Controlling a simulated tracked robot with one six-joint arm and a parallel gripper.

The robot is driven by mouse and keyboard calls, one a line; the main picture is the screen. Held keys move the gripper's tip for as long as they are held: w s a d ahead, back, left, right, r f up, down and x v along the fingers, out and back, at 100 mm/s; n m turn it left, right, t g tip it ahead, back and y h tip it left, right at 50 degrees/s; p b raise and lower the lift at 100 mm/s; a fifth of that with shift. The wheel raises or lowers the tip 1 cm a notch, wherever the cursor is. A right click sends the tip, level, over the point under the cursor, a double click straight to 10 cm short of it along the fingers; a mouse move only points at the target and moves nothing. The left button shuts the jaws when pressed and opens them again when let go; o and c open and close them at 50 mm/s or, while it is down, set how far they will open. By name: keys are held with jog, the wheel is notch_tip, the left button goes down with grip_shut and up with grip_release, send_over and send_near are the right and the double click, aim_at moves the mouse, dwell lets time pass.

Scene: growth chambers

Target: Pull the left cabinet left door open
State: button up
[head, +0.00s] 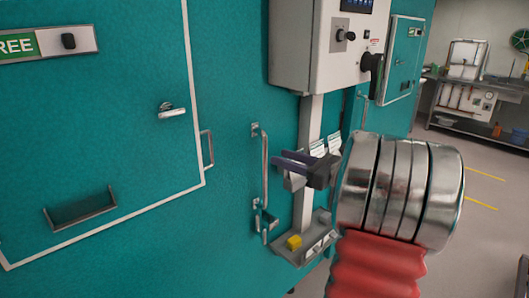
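A large teal cabinet front (225,215) fills the left and middle of the head view. A white-outlined panel (110,140) on it looks flush and shut, with a silver lever latch (172,111) and a side handle (208,148). To its right stands a tall vertical bar handle (265,180). My gripper (281,160) is just right of this bar, with its dark fingers pointing left towards it. The two fingers look slightly apart, with nothing seen between them. I cannot tell whether they touch the bar. My wrist hides what lies behind it.
A grey control box (318,45) with a black knob juts out above my gripper. Another teal cabinet door (400,60) is farther back. Open floor (480,215) and a workbench (480,85) are at right.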

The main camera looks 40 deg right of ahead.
jog(key=x, duration=0.8)
jog(key=shift+c, duration=0.2)
grip_shut()
